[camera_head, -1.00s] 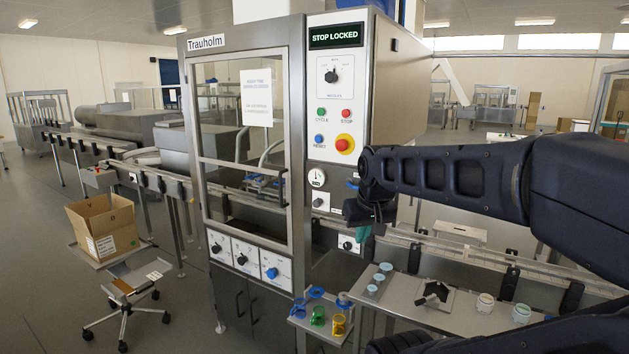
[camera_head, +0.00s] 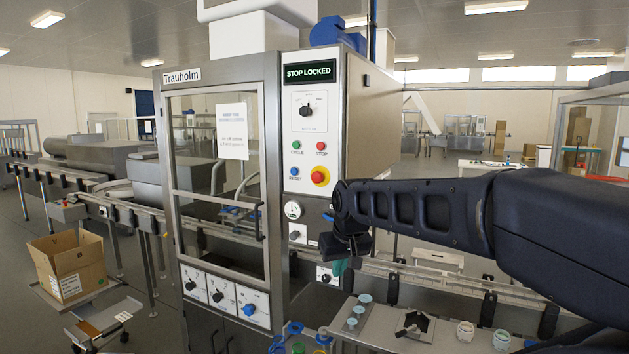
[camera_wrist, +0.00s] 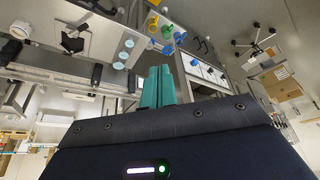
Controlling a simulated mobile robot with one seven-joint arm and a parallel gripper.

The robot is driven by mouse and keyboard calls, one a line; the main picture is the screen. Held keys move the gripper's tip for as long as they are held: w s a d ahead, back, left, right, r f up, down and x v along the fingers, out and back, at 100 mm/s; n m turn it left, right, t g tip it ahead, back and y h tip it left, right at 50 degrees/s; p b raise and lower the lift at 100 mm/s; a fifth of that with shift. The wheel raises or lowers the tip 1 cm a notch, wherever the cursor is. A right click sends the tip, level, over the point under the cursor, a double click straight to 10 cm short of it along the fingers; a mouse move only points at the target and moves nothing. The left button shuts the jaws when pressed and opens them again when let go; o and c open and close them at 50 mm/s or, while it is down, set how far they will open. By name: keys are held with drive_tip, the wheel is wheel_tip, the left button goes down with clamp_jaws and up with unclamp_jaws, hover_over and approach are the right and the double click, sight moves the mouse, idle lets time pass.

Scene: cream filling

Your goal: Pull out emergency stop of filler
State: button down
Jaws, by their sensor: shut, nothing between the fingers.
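The emergency stop of the filler is a red mushroom button on a yellow base (camera_head: 320,176), on the white control panel of the Trauholm machine (camera_head: 224,180). The display (camera_head: 309,72) above it reads "STOP LOCKED". My gripper (camera_head: 340,266) hangs below and a little right of the button, well apart from it, partly hidden behind my wrist in the head view. In the wrist view its two teal fingers (camera_wrist: 158,86) are together with nothing between them. The wrist view does not show the button.
A small red stop button (camera_head: 321,146), green cycle button (camera_head: 296,145) and blue reset button (camera_head: 294,171) sit close above and left. A knob (camera_head: 306,110) is higher up. A conveyor (camera_head: 440,284) and a side table with jars (camera_head: 378,334) lie below my arm.

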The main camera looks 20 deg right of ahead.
drive_tip(key=c, duration=2.1)
unclamp_jaws()
drive_tip(key=o, duration=0.7)
drive_tip(key=shift+w+d+n+h, duration=0.25)
drive_tip(key=shift+n+h, duration=0.05)
drive_tip(key=shift+n, duration=0.1)
drive_tip(key=o, duration=0.5)
drive_tip(key=w+d+n+h, duration=0.1)
drive_tip(key=n, duration=0.1)
drive_tip(key=w+d+r+n+h, duration=0.1)
drive_tip(key=w+d+n+h, duration=0.1)
drive_tip(key=w+d+n+g+h, duration=0.1)
drive_tip(key=w+d+n, duration=0.1)
drive_tip(key=shift+w+r+h, duration=0.15)
drive_tip(key=shift+r+h, duration=0.15)
drive_tip(key=shift+r, duration=0.1)
drive_tip(key=shift+o, duration=0.2)
drive_tip(key=n+t+h, duration=0.8)
drive_tip(key=n+t, duration=0.1)
drive_tip(key=n, duration=1.1)
approach(316, 178)
drive_tip(key=x, duration=1)
drive_tip(key=shift+w+d, duration=0.3)
